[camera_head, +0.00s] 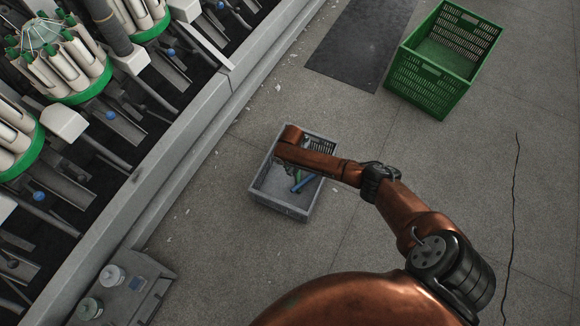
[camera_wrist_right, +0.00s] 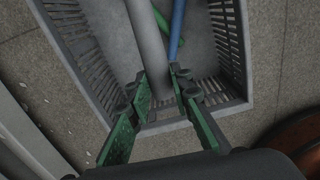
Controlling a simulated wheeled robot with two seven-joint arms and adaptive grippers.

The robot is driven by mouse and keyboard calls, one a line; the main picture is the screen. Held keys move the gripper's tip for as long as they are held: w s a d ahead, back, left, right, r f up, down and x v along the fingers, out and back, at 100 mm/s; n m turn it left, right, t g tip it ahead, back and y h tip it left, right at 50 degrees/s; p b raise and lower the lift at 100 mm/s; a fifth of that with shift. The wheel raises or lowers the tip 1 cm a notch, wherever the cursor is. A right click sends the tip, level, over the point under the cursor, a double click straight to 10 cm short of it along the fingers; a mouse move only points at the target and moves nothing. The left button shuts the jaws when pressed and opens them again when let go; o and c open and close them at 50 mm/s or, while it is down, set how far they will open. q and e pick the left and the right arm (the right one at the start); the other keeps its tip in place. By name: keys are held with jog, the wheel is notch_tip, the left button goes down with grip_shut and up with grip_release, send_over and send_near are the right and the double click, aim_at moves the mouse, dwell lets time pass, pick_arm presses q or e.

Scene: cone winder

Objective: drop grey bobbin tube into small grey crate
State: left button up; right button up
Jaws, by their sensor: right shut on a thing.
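The small grey crate (camera_head: 280,206) stands on the floor in the middle of the head view, and its slotted walls (camera_wrist_right: 222,50) fill much of the right wrist view. My right gripper (camera_wrist_right: 162,88) is shut on the grey bobbin tube (camera_wrist_right: 151,45), which extends away from the fingers over the crate's inside. In the head view my right wrist is over the crate and mostly hides the gripper and grey tube. A blue tube (camera_head: 303,184) and a green tube (camera_wrist_right: 167,36) lie in the crate. My left gripper is not in view.
A larger green crate (camera_head: 430,85) stands at the upper right beside a dark floor mat (camera_head: 360,40). The winding machine (camera_head: 190,130) with several white tubes runs along the left. A grey box with small pots (camera_head: 125,290) is at the lower left. Bare floor lies around the grey crate.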

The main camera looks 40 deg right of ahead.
jog(key=o, duration=1.1)
notch_tip(320, 180, up, 12)
jog(key=shift+f, duration=0.1)
dwell(0.5)
